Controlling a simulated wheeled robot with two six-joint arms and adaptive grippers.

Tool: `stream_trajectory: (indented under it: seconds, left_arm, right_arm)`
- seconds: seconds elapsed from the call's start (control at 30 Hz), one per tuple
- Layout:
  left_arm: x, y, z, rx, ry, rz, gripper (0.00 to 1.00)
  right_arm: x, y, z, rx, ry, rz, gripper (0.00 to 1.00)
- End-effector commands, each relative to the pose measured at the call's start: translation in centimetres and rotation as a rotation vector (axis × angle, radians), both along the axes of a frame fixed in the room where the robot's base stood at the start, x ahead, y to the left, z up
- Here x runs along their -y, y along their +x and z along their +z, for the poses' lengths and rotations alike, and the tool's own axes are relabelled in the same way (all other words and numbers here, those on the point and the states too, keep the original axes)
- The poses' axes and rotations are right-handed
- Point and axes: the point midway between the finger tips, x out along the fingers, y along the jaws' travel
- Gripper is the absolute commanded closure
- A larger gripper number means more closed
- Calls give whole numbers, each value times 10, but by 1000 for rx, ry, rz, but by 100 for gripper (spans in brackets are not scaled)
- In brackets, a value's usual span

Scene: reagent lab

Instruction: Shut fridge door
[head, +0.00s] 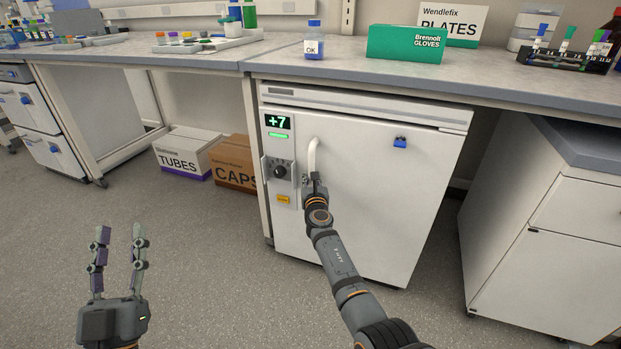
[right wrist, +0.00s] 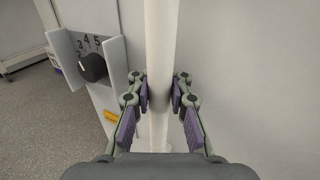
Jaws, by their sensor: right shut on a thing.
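The white fridge door (head: 380,200) is under the bench, with a vertical white handle (head: 313,155) near its left edge. The door sits close to the fridge front; I cannot tell if a small gap is left. My right gripper (head: 315,182) is shut on the handle's lower part. In the right wrist view, its purple finger pads (right wrist: 159,98) press the white handle bar (right wrist: 160,50) from both sides. My left gripper (head: 120,232) is open and empty, low over the floor at the left, well away from the fridge.
A panel with a +7 display (head: 278,121) and a dial (head: 279,172) is left of the door. A white TUBES box (head: 183,158) and a brown CAPS box (head: 232,172) stand on the floor to the left. A drawer cabinet (head: 545,240) stands at right. The front floor is clear.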

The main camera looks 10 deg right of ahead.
Motion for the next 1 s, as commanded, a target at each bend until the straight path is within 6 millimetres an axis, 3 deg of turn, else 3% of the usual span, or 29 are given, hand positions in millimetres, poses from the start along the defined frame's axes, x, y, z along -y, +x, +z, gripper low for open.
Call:
stream_trajectory:
  seconds: [0.63,0.67,0.87,1.0]
  left_arm:
    - [0,0,-1,-4,0,0,60]
    - [0,0,-1,-4,0,0,60]
    - [0,0,-1,-4,0,0,60]
    - [0,0,-1,-4,0,0,60]
  right_arm:
    - [5,-1,-2,-2,-6,-10,100]
    - [5,-1,-2,-2,-6,-10,85]
    - [4,-1,-1,-2,-5,-8,58]
    - [2,0,-1,-1,-3,-5,57]
